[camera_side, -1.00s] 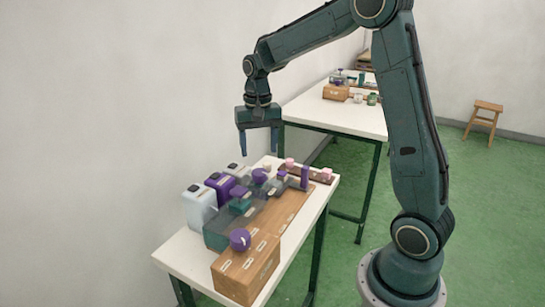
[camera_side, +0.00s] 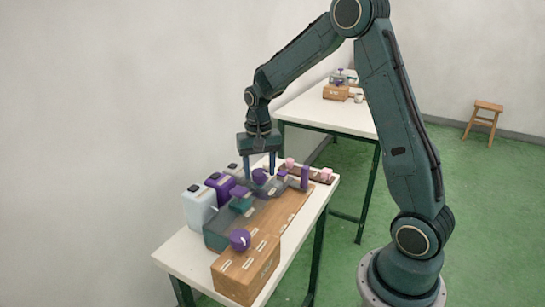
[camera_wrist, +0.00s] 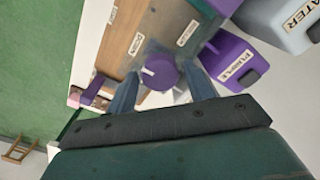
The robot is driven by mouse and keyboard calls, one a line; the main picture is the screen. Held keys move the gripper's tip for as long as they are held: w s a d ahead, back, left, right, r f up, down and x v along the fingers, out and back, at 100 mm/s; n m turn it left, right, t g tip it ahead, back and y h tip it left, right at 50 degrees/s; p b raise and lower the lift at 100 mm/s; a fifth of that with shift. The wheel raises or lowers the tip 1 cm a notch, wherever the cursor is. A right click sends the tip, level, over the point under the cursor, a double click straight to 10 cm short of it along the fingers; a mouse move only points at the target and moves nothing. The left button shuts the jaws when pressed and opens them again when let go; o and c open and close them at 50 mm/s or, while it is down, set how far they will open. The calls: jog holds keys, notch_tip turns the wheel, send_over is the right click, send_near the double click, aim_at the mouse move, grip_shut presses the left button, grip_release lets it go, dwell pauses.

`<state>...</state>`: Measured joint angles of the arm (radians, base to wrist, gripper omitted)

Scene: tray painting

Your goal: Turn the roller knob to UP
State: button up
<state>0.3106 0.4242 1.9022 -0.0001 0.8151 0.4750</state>
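A round purple knob (camera_side: 260,176) stands at the far part of the tray-painting setup. It also shows in the wrist view (camera_wrist: 160,72), with a white mark pointing left. Which label names the roller knob is not clear. Small white labels lie beside this knob (camera_wrist: 137,43), (camera_wrist: 187,33), too blurred to read. My gripper (camera_side: 259,174) is open and empty, pointing down, with one finger on each side of this knob. I cannot tell whether the fingers touch it. Another purple knob (camera_side: 240,240) sits on the wooden box (camera_side: 236,272) at the front.
A purple container marked PURPLE (camera_wrist: 236,60) stands close to one finger, with a pale WATER jug (camera_wrist: 288,22) beyond it. A grey-green tray (camera_side: 215,236) and purple post (camera_side: 305,178) are nearby. A second table (camera_side: 320,113) stands behind.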

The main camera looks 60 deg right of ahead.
jog(key=c, duration=0.7)
jog(key=shift+n, duration=0.5)
jog(key=n, duration=1.2)
jog(key=shift+n, duration=0.3)
jog(key=n, duration=0.4)
jog(key=shift+r, duration=0.1)
jog(key=shift+n, duration=0.3)
